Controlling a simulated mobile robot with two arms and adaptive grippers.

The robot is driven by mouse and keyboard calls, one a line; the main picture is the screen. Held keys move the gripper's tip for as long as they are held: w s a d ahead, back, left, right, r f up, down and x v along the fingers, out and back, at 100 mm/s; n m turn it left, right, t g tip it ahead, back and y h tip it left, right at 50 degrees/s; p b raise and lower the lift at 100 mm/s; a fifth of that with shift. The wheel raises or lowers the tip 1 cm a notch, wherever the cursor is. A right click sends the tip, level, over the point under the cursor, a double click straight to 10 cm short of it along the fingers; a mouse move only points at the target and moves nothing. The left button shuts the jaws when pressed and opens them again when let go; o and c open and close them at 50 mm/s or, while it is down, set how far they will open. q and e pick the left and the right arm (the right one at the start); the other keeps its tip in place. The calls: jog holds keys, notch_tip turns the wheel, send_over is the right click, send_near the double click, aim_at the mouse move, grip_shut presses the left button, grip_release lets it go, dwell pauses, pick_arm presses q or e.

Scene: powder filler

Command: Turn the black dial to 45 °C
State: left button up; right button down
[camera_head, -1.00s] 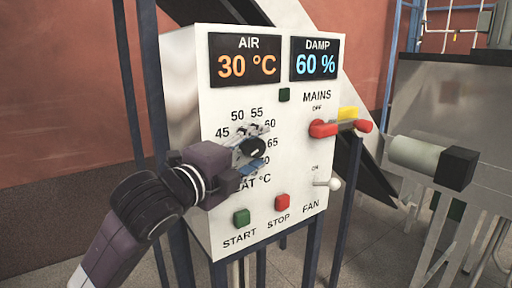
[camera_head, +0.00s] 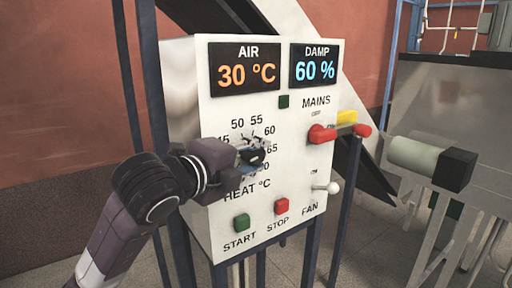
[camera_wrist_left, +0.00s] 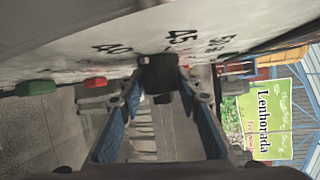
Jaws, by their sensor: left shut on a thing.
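The black dial (camera_head: 258,156) sits on the front of the white control panel (camera_head: 205,235), among printed temperature numbers above "HEAT °C". My left gripper (camera_head: 252,154) is at the dial, shut on it, and covers much of it in the head view. In the left wrist view the dial (camera_wrist_left: 158,74) lies between the two blue-padded fingertips, near the printed 45 and 40. The dial's pointer is not clear. The AIR display (camera_head: 245,68) reads 30 °C. My right gripper is not in view.
The green START button (camera_head: 242,221) and red STOP button (camera_head: 281,207) are below the dial. The red MAINS lever (camera_head: 325,133) and white FAN switch (camera_head: 331,187) stick out to its right.

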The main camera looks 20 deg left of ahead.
pick_arm(q)
jog(key=g+y+p, duration=0.1)
jog(key=g+p, duration=0.1)
jog(key=p, duration=0.1)
jog(key=m+g+y+p, duration=0.1)
jog(key=g+p, duration=0.1)
jog(key=p, duration=0.1)
jog(key=shift+r+m, duration=0.3)
jog(key=shift+r, duration=0.1)
jog(key=shift+f+m+g+y+p, duration=0.25)
jog(key=shift+g+y+p, duration=0.35)
jog(key=shift+g+p, duration=0.55)
jog(key=shift+f+g+y+p, duration=0.1)
jog(key=shift+g+y+p, duration=0.2)
jog(key=shift+g, duration=0.05)
jog(key=o, duration=1.2)
jog(key=shift+c, duration=0.2)
